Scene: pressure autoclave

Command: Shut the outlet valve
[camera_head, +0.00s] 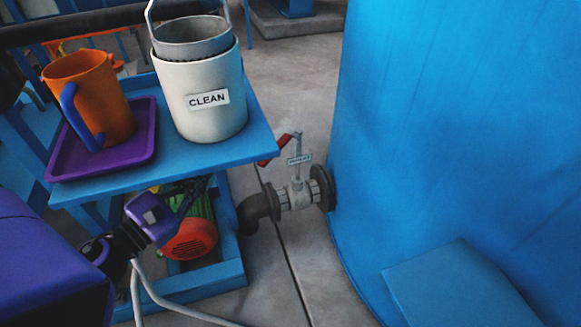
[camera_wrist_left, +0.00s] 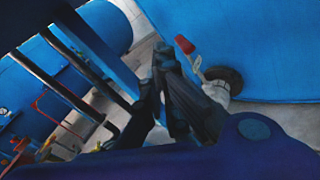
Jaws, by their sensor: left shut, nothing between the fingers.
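The outlet valve (camera_head: 297,192) sits low on a pipe between the blue vessel and a dark elbow. Its red-tipped lever (camera_head: 273,152) stands above the body and points to the left, toward the cart; a small label hangs on the stem. In the left wrist view the lever's red end (camera_wrist_left: 185,44) and the pale valve body (camera_wrist_left: 216,92) show beyond the fingers. My left gripper (camera_head: 203,185) is shut and empty, below the cart's top shelf, left of the valve and apart from the lever. My right gripper is not in view.
A blue cart (camera_head: 215,158) carries a white bucket (camera_head: 205,112) marked CLEAN and an orange jug (camera_head: 98,95) on a purple tray (camera_head: 140,155). An orange-ended motor (camera_head: 192,240) sits on its lower shelf. The blue vessel (camera_head: 450,130) fills the right side. Bare floor shows around the valve.

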